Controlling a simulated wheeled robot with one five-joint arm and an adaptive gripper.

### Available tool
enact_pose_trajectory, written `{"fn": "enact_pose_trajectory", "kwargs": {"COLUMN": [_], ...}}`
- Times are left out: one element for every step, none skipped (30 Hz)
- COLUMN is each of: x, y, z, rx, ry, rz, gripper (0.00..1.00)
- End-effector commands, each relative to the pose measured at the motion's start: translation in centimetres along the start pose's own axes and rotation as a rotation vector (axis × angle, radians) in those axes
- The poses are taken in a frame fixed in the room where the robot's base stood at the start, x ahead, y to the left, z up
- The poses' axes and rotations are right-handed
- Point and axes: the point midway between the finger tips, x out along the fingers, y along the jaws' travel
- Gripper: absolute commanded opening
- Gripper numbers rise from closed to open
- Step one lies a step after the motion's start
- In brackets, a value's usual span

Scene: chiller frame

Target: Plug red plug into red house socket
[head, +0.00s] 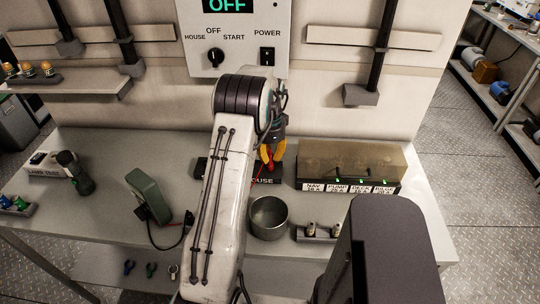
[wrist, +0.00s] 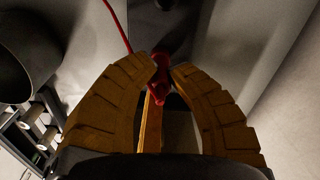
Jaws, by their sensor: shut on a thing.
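My gripper (head: 271,158) has yellow fingers and hangs in front of the back wall, above the workbench. It is shut on the red plug (head: 266,166), which also shows between the fingertips in the wrist view (wrist: 158,94). A red cable (wrist: 119,25) runs up and left from the plug in the wrist view. The red socket itself is not clearly visible.
A metal pot (head: 268,218) stands right in front of the block. A breaker box (head: 350,168) with a clear cover stands to the right. A green handheld device (head: 148,195) is left of my arm. A control panel (head: 237,38) reading OFF is above.

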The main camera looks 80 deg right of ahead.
Motion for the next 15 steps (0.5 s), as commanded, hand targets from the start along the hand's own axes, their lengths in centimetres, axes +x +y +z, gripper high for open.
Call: {"fn": "enact_pose_trajectory", "kwargs": {"x": [0.23,0.19,0.19,0.2,0.19,0.18,0.18,0.17,0.16,0.15,0.15,0.14,0.14,0.13,0.13], "y": [0.05,0.05,0.05,0.06,0.05,0.05,0.05,0.05,0.04,0.04,0.04,0.04,0.04,0.03,0.03], "z": [0.02,0.02,0.02,0.02,0.02,0.03,0.02,0.02,0.02,0.02,0.02,0.02,0.02,0.02,0.02], "rx": [0.0,0.0,0.0,0.0,0.0,0.0,0.0,0.0,0.0,0.0,0.0,0.0,0.0,0.0,0.0], "ry": [-0.001,-0.001,-0.001,-0.001,-0.001,-0.001,-0.001,-0.001,-0.001,-0.001,-0.001,-0.001,-0.001,-0.001,-0.001], "rz": [0.002,0.002,0.002,0.002,0.002,0.002,0.002,0.002,0.002,0.002,0.002,0.002,0.002,0.002,0.001], "gripper": [0.0,0.2,0.24,0.27,0.29,0.33,0.35,0.38,0.42,0.44,0.45,0.45,0.45,0.45,0.45]}}
